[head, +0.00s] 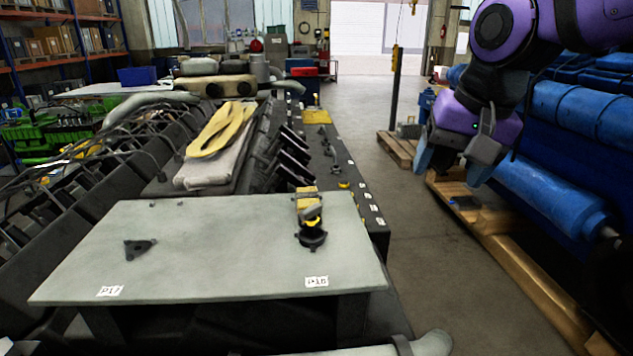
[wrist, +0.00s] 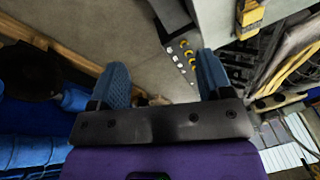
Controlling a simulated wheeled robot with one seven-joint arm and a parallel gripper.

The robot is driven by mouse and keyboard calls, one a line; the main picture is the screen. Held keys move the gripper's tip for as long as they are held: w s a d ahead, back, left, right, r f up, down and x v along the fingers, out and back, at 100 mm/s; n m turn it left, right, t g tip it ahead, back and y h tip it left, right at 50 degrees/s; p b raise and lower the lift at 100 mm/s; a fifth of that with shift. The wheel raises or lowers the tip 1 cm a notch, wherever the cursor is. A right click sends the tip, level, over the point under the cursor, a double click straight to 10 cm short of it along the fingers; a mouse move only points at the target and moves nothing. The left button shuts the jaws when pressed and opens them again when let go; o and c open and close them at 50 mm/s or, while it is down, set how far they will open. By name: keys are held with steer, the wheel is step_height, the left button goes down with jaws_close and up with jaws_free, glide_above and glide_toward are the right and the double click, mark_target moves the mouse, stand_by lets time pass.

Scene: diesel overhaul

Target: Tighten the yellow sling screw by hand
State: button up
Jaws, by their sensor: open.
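A yellow piece, apparently the sling screw (head: 313,213), sits on a dark round base (head: 312,238) near the right edge of the grey plate (head: 210,262). A yellow block (head: 306,195) stands right behind it; I cannot tell if they are joined. A yellow part also shows at the top of the wrist view (wrist: 250,18). My gripper (head: 450,163) hangs over the aisle, well to the right of the plate and above it. Its two blue fingers are apart, with nothing between them in the wrist view (wrist: 162,72).
A dark three-lobed part (head: 139,249) lies on the plate's left. A folded yellow sling (head: 222,128) lies on cloth on the engine behind. Blue machinery (head: 565,120) on wooden pallets (head: 490,225) stands to the right. The floor aisle (head: 400,215) between is clear.

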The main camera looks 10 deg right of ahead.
mark_target(311, 208)
steer(key=w+a+f+m+g, duration=0.1)
steer(key=w+a+f+m, duration=0.1)
steer(key=a, duration=0.4)
steer(key=w+a+f+m+g, duration=0.1)
steer(key=w+a+f+m, duration=0.1)
steer(key=w+a, duration=0.2)
steer(key=w+a+f+m+g+h, duration=0.1)
steer(key=w+a+f, duration=0.2)
steer(key=a, duration=0.5)
steer(key=shift+w+a+m, duration=0.15)
steer(key=shift+w+m, duration=0.1)
steer(key=shift+m, duration=0.15)
steer(key=n, duration=0.4)
steer(key=shift+r, duration=0.1)
steer(key=n, duration=0.4)
steer(key=shift+n, duration=0.4)
steer(key=n, duration=0.8)
steer(key=shift+n, duration=0.4)
steer(key=n, duration=1.7)
steer(key=shift+f+n, duration=0.2)
steer(key=shift+n, duration=0.2)
steer(key=shift+f, duration=2.35)
